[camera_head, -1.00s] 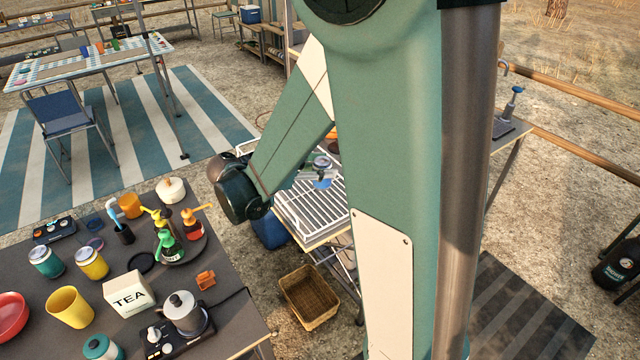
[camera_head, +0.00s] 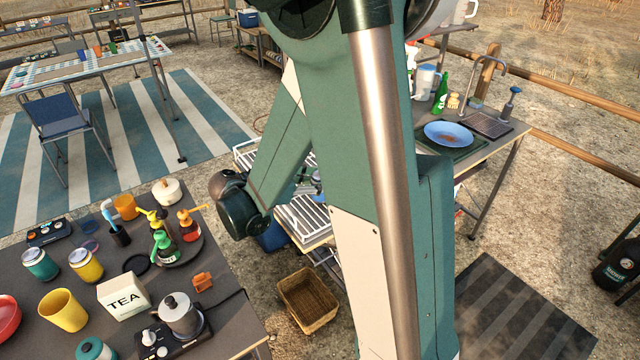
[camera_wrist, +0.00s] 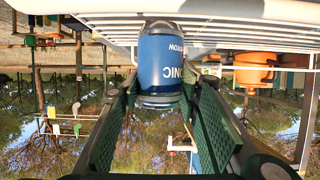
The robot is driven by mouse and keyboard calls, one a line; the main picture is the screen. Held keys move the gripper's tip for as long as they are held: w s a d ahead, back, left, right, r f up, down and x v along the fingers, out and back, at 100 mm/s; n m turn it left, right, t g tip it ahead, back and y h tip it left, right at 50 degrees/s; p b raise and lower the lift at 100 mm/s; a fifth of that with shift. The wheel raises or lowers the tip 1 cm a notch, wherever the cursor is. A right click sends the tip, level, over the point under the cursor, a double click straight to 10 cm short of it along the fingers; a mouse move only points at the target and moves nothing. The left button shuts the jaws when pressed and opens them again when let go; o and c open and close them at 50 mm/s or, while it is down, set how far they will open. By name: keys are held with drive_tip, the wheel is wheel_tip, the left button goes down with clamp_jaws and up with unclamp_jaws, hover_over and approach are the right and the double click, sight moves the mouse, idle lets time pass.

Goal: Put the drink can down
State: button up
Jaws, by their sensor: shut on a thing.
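The drink can (camera_wrist: 162,62) is blue with a silver rim and white lettering that reads upside down in the wrist view. My gripper (camera_wrist: 160,90) has its two dark green fingers on either side of the can and is shut on it. The white wire rack (camera_wrist: 225,30) lies across the top of that inverted view, close to the can's end. I cannot tell whether they touch. In the head view, the rack (camera_head: 300,218) shows beside my arm, which hides most of the gripper and the can.
An orange container (camera_wrist: 254,70) stands beyond the can in the wrist view. The dark table (camera_head: 60,215) at left holds a tea box (camera_head: 122,296), jars and bottles. A wicker basket (camera_head: 308,300) sits on the ground. A blue plate (camera_head: 448,134) lies on the sink table at right.

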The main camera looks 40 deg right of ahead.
drive_tip(key=shift+f, duration=0.15)
drive_tip(key=o, duration=0.8)
drive_tip(key=shift+c, duration=0.2)
drive_tip(key=shift+r, duration=0.2)
drive_tip(key=p+v, duration=0.3)
drive_tip(key=v, duration=0.9)
drive_tip(key=shift+s, duration=0.1)
idle(0.4)
